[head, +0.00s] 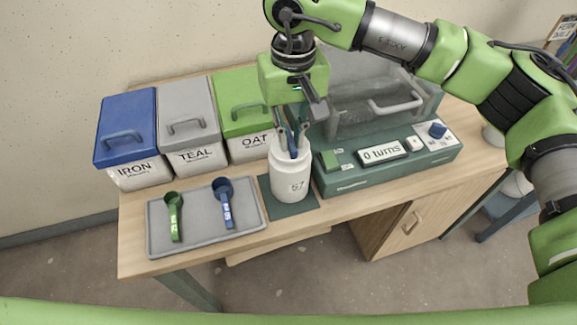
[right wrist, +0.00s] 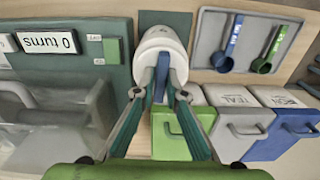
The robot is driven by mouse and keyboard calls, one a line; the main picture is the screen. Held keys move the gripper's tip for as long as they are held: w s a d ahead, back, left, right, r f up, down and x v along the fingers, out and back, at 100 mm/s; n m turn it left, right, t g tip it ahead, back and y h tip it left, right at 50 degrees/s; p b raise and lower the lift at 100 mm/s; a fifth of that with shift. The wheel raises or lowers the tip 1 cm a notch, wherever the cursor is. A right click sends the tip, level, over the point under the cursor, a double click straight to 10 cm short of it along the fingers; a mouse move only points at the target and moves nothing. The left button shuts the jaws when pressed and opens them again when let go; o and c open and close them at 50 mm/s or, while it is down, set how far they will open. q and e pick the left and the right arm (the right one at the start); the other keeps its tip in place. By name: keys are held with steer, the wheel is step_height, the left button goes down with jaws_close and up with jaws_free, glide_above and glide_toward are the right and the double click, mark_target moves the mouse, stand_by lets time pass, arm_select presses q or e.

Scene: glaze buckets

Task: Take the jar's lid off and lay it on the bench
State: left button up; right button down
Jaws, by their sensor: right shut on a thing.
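The white jar (head: 291,182), marked 57, stands upright on a dark green mat at the bench's front middle. Its white lid (right wrist: 161,62) sits at the jar's mouth, with an upright blue grip (right wrist: 162,82) on it. My right gripper (head: 291,143) comes down from above and is shut on this blue grip. In the right wrist view the fingers (right wrist: 163,88) close on it from both sides. I see no clear gap between lid and jar. My left gripper is not in view.
A grey tray (head: 190,247) with a green scoop (head: 174,215) and a blue scoop (head: 224,203) lies left of the jar. Blue, grey and green-lidded bins stand behind. A green machine (head: 390,171) reading 0 turns stands right. Bare bench shows along the front edge.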

mark_target(292, 136)
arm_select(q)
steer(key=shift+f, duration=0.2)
arm_select(e)
steer(key=shift+d+f, duration=0.15)
steer(key=shift+f, duration=0.55)
steer(key=shift+n, duration=0.3)
steer(key=shift+n+b, duration=0.7)
steer(key=shift+n, duration=0.9)
steer(key=shift+w+r+p, duration=0.15)
steer(key=shift+r+p, duration=0.2)
steer(key=shift+r, duration=0.45)
steer(key=shift+w+r+p, duration=0.15)
steer(key=shift+r+p, duration=0.2)
steer(key=shift+r, duration=0.95)
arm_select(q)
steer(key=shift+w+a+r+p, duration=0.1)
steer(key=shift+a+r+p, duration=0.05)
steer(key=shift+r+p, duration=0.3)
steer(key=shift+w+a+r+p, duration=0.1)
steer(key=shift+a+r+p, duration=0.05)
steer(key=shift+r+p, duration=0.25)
arm_select(e)
steer(key=shift+r, duration=1.15)
